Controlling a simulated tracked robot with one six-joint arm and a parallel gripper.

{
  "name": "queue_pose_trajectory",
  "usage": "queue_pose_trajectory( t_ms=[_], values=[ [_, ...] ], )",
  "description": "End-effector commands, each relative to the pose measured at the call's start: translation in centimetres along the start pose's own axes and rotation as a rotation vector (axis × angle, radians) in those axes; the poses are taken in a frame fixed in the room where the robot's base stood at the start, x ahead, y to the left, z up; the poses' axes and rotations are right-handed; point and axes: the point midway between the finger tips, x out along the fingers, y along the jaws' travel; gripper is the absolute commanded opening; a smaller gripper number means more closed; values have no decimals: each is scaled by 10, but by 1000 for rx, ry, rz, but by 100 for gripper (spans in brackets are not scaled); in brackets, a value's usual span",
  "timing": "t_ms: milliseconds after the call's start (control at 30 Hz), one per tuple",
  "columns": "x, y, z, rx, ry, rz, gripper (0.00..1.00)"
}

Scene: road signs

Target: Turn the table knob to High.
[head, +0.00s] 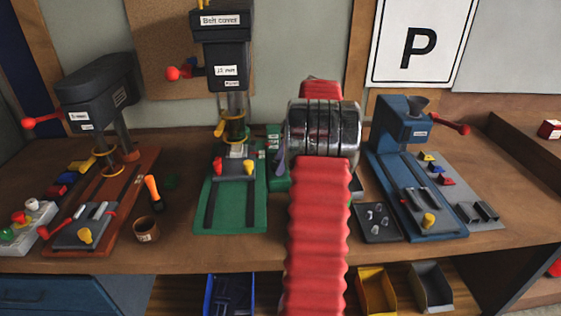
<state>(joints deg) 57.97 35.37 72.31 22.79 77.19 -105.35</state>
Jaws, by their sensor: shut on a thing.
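A drill press with a green base (237,205) stands mid-bench, its black head labelled "Belt cover". Beside its column is a small green panel (273,145) with tiny labels, too small to read, partly covered by my arm. No table knob shows openly; one at this panel would be behind my arm. My red ribbed arm rises from the bottom, and its chrome wrist covers my gripper (318,130) at the panel's right side. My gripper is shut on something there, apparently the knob. Jaws, knob face and pointer are hidden, so its setting cannot be told.
A grey press (98,85) on a brown base stands left, a blue press (402,125) right. A cup (146,229), an orange-handled tool (153,192) and a dark tray (377,221) lie between. Bins (376,291) sit below the front edge. A P sign (421,42) hangs behind.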

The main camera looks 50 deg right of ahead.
Motion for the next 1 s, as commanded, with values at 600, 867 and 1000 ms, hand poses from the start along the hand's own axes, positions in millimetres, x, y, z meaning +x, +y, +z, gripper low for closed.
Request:
queue_pose_trajectory(
  t_ms=[600,867,1000],
  values=[
    [-1,-2,0,145,-1,61,22],
    [-1,-3,-1,338,0,142,22],
    [0,-4,-2,460,0,192,22]
  ],
)
